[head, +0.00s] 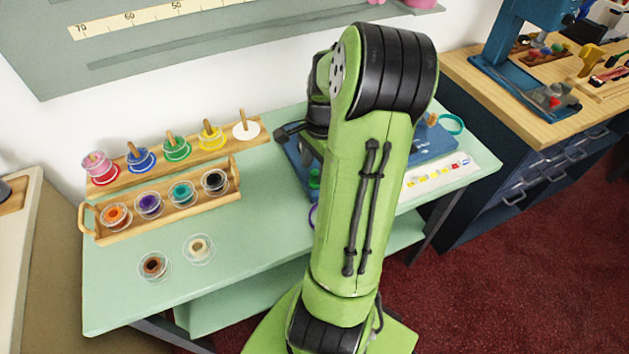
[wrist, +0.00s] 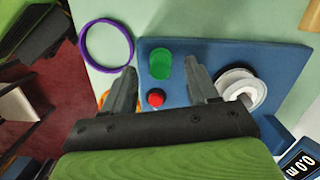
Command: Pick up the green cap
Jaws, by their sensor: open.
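The green cap (wrist: 161,62) stands on a blue base plate (wrist: 215,50) in the wrist view, near the plate's edge. A green bit of it also shows beside my arm in the head view (head: 314,178). My gripper (wrist: 162,74) is open, with one finger on each side of the cap in the picture. I cannot tell whether the fingers are level with it or above it. Nothing is held. In the head view my arm hides most of the blue plate.
A red knob (wrist: 156,97) sits close to the cap. A white spool (wrist: 243,92) is right of the right finger. A purple ring (wrist: 106,44) lies left of the plate. A wooden spool tray (head: 180,214) stands at the counter's left. The counter's front middle (head: 245,270) is clear.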

